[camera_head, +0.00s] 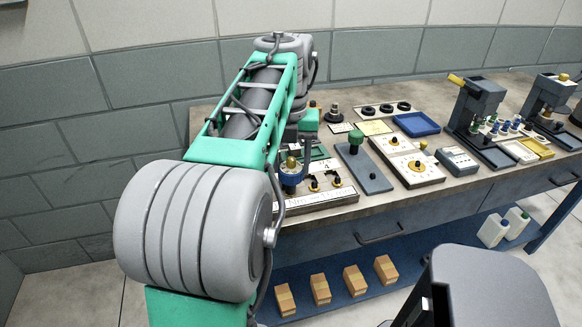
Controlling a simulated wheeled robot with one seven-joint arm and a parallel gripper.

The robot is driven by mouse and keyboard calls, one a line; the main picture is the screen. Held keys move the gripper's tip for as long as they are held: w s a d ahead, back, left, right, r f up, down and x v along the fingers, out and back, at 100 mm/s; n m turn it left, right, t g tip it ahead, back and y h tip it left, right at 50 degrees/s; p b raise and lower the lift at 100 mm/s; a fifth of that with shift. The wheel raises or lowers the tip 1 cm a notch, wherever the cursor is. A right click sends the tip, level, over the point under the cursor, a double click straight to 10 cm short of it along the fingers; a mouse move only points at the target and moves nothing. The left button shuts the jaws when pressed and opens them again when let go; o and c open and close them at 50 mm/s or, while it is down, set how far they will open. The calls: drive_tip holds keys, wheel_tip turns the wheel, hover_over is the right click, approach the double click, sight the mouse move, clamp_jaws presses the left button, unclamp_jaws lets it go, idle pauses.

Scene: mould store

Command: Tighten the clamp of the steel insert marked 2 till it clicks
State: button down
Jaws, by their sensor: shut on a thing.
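My arm reaches over the left end of the workbench and hides part of it. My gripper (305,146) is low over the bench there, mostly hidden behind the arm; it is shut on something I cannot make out. I cannot tell whether the gripper touches the blue piece. No steel insert marked 2 or its clamp can be made out; markings are too small or hidden.
Right of the panel are a grey plate with a green-knobbed post (356,142), a cream dial board (415,168), a grey meter box (457,161) and a blue tray (416,124). Dark presses (477,108) stand further right.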

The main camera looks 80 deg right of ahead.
drive_tip(key=shift+a+f+b, duration=0.15)
drive_tip(key=shift+f+b, duration=0.05)
drive_tip(key=shift+b, duration=0.85)
drive_tip(key=shift+m, duration=0.5)
